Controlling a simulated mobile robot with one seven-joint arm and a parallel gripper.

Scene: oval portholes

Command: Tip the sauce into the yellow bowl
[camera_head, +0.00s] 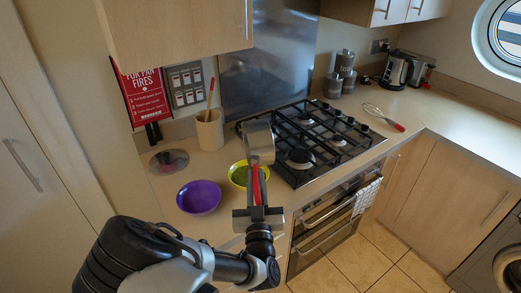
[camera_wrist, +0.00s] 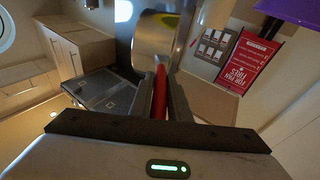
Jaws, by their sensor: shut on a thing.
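My gripper (camera_head: 257,213) is shut on the red handle of a small steel saucepan (camera_head: 259,141). The pan is held up and tilted on its side above the yellow bowl (camera_head: 233,175). In the wrist view the pan (camera_wrist: 153,38) is beyond the fingers (camera_wrist: 160,105), with its red handle between them. The yellow bowl stands on the counter, partly hidden behind the pan and handle; something green shows inside it. The inside of the pan is hard to make out, and I cannot see any sauce clearly.
A purple bowl (camera_head: 199,197) stands left of the yellow bowl. A glass lid (camera_head: 169,161) and a utensil pot (camera_head: 209,130) are behind. The gas hob (camera_head: 318,147) is to the right. A whisk (camera_head: 384,117) lies beyond the hob on open counter.

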